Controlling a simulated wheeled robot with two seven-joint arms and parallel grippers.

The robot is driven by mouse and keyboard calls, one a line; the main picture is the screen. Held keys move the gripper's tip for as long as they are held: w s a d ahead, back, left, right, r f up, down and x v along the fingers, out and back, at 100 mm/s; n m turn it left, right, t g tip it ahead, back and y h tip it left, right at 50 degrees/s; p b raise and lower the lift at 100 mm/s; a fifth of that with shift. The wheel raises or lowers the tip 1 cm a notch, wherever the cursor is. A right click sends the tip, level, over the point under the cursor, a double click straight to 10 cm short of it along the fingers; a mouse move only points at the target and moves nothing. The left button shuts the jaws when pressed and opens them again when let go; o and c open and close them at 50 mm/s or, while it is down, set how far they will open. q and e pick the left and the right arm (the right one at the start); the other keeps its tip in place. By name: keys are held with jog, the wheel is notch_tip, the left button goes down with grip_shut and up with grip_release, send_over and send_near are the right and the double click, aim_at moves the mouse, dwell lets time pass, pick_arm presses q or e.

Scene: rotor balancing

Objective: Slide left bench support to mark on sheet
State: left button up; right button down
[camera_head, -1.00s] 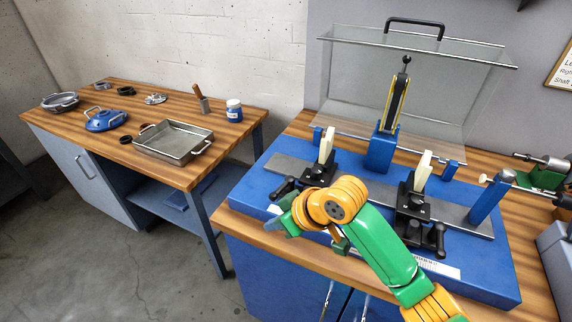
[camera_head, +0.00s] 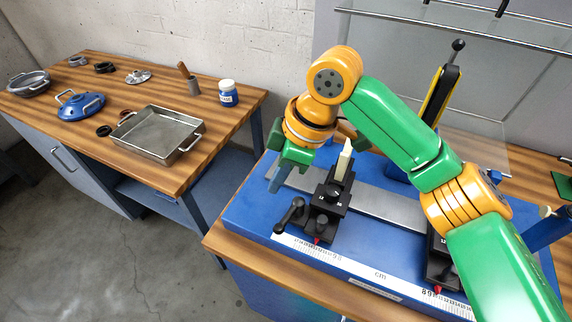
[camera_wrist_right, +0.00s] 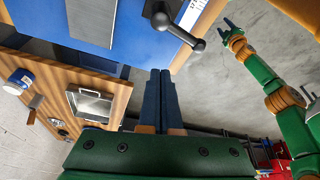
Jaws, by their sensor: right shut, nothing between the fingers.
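The left bench support (camera_head: 326,197) is a black carriage with a cream upright piece on top and a red pointer at its foot. It sits on the grey rail of the blue bench, above the cm scale (camera_head: 380,275). Its black clamp lever (camera_head: 289,214) sticks out to the left and also shows in the right wrist view (camera_wrist_right: 197,46). My right gripper (camera_head: 275,184) is shut and empty, left of the support and apart from it. My left gripper (camera_wrist_right: 231,27) shows only in the right wrist view, its fingers apart. The sheet is out of view.
The right bench support (camera_head: 440,262) is partly hidden behind my right arm. A yellow-edged post (camera_head: 440,95) and a clear guard stand behind the rail. A side table to the left holds a metal tray (camera_head: 198,134), a jar (camera_head: 228,93) and several parts.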

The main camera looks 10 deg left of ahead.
aim_at(293, 201)
jog(key=x, duration=0.6)
jog(key=shift+w+p, duration=0.15)
jog(key=shift+p, duration=0.2)
jog(key=d+p, duration=0.1)
jog(key=d, duration=0.2)
jog(key=shift+d+f, duration=0.1)
jog(key=shift+d+p, duration=0.3)
jog(key=shift+d, duration=0.15)
jog(key=shift+a+f, duration=0.1)
jog(key=shift+d+r+p, duration=0.25)
jog(key=shift+r+p, duration=0.05)
jog(key=shift+p, duration=0.65)
jog(key=shift+d+f, duration=0.1)
jog(key=shift+f, duration=0.15)
